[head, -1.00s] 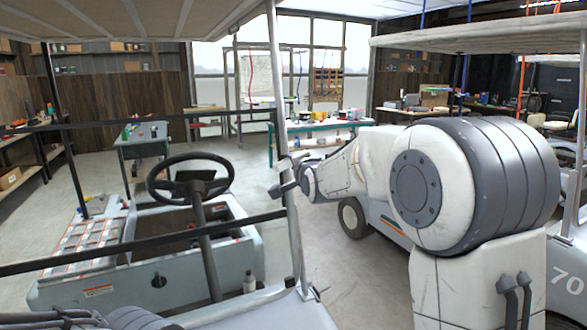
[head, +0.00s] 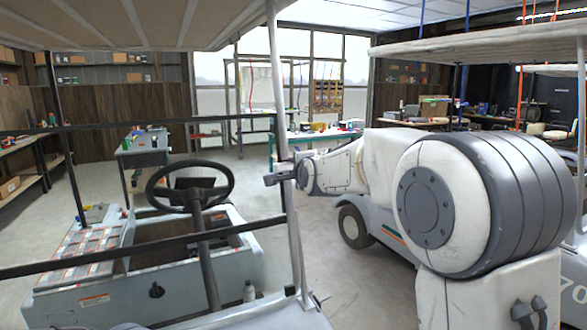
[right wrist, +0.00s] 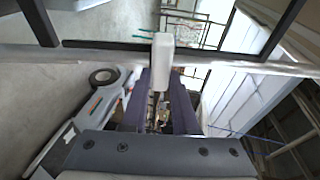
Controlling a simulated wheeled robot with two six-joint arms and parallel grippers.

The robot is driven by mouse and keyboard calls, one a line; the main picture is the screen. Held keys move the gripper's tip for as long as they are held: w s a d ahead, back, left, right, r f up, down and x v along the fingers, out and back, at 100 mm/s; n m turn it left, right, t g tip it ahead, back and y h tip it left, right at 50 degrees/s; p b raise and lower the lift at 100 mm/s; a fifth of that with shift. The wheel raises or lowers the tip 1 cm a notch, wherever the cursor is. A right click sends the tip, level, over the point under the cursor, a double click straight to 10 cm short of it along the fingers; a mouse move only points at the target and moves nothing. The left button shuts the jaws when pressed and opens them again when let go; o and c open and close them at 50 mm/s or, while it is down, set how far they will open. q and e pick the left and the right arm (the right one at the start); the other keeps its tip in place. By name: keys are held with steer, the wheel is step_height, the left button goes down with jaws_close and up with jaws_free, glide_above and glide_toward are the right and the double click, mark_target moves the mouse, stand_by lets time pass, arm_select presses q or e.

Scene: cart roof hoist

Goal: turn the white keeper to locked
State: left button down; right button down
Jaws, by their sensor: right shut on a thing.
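The white keeper (right wrist: 162,58) is a small pale block in the right wrist view. It lies across the pale roof post (right wrist: 240,66), its long side at about a right angle to the post. Its near end is between the dark fingers of my right gripper (right wrist: 162,104), which is shut on it. In the head view my right gripper (head: 281,178) is at the cart's upright roof post (head: 291,225), with dark finger parts showing left of the post. The keeper cannot be made out there. My left gripper is out of view.
The near cart has a black steering wheel (head: 190,186) and dark crossbars left of the post. Its roof (head: 150,22) hangs overhead. Another cart (head: 380,225) stands behind my right arm. A grey bench cart (head: 145,150) stands farther back, with open floor around it.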

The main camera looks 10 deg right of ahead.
steer(key=shift+f, duration=0.1)
steer(key=c, duration=0.7)
jaws_free()
steer(key=b+v, duration=0.1)
steer(key=v, duration=0.9)
steer(key=shift+s+b, duration=0.3)
steer(key=shift+b, duration=0.1)
